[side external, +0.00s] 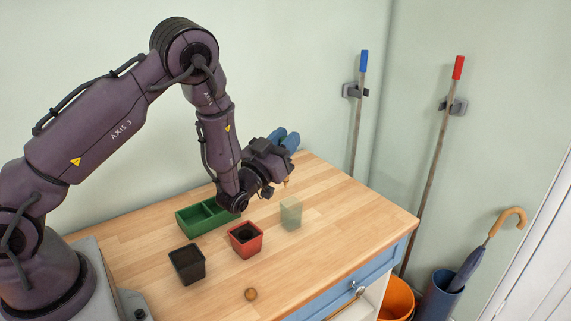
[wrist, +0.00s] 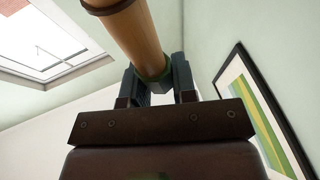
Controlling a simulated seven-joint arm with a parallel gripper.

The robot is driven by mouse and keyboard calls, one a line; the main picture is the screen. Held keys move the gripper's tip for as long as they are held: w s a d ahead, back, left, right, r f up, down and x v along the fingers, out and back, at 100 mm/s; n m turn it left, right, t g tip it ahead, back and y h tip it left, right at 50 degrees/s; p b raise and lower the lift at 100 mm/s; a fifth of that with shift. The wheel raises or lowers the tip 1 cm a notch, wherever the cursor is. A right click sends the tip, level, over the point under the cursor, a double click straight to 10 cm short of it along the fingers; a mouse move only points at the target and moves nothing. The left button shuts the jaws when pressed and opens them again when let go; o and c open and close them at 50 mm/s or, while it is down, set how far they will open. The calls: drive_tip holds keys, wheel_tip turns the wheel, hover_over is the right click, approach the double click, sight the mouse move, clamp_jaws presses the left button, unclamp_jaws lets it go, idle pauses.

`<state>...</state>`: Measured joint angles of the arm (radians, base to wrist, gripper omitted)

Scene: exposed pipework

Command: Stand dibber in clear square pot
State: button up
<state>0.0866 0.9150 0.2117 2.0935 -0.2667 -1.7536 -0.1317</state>
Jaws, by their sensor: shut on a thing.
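The dibber (wrist: 138,38) is a wooden rod with a green band and a dark ring. My gripper (wrist: 160,84) is shut on it near the green band, as the wrist view shows. In the side view my gripper (side external: 284,141) is over the far part of the bench, and the dibber's pale wooden tip (side external: 287,182) points down below it. The clear square pot (side external: 291,214) stands upright on the bench, pale greenish and see-through. The tip appears above the pot's rim and apart from it. Much of the dibber is hidden by the gripper in the side view.
A red square pot (side external: 245,240) and a black square pot (side external: 187,264) stand left of the clear pot. A green divided tray (side external: 190,222) lies behind them, partly behind my arm. A small brown ball (side external: 251,294) lies near the front. The bench's right side is clear.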

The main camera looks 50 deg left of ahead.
drive_tip(key=shift+f, duration=1.7)
